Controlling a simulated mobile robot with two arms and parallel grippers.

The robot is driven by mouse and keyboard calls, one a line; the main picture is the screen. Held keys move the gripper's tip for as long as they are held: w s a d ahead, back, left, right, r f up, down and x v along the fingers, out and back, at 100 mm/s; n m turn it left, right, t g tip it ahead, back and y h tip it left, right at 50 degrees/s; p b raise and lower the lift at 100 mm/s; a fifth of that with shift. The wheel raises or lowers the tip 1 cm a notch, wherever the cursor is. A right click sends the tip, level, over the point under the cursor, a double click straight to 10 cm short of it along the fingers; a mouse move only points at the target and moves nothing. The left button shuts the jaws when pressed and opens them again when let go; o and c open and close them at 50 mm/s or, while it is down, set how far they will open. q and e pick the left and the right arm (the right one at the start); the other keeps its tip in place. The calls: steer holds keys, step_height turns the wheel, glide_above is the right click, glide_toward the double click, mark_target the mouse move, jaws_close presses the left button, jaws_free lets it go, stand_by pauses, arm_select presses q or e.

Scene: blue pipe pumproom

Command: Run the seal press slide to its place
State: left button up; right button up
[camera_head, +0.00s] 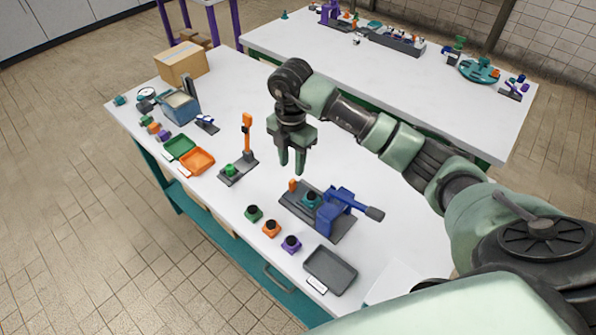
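The device that looks like the seal press is a blue press (330,217) on a dark grey base (291,205) on the near white table. A dark handle (374,214) sticks out to its right. A teal round part (311,200) sits in its middle, and a small orange piece (293,185) stands at its left back end. I cannot tell for sure which part is the slide. My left gripper is out of view.
An orange upright lever fixture (247,135) stands left of my gripper. Green, orange and purple knobbed parts (271,229) and a dark tray (330,270) lie along the front edge. Open cases (197,161) and a cardboard box (181,64) are farther left. The table's back middle is clear.

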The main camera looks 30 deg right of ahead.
mark_target(292, 180)
steer(key=shift+m, duration=0.3)
steer(key=shift+f, duration=0.3)
step_height(292, 180, down, 7)
steer(key=shift+p, duration=0.75)
jaws_close()
steer(key=shift+r, duration=0.1)
stand_by(0.4)
